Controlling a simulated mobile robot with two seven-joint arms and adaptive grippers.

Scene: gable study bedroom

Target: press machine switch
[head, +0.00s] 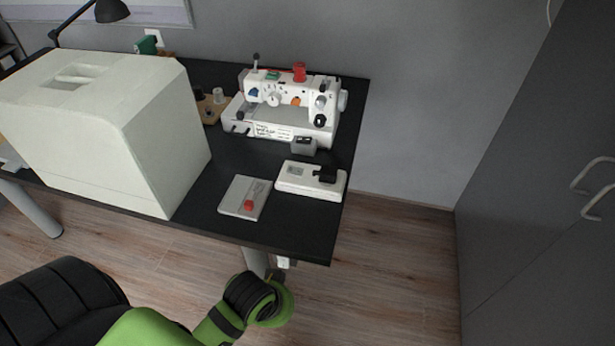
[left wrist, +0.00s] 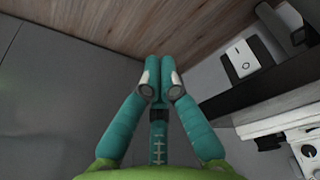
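A white sewing machine (head: 285,105) stands on the black table near its back right corner. In the left wrist view, a white plate with a small dark mark (left wrist: 242,58), which looks like the machine switch, sits beside the dark table edge. In the head view, a small white box (head: 284,262) shows just below the table's front edge, partly hidden by my arm. My left gripper (left wrist: 158,68) has its teal fingers together with nothing between them, apart from the white plate, which is to its right in the wrist view. My right gripper is not in view.
A large white cover (head: 150,120) stands on the table (head: 225,155) at left. A grey pad with a red piece (head: 240,200) and a white device with a black part (head: 297,181) lie near the front right. A grey cabinet (head: 540,190) stands at right, with free floor between.

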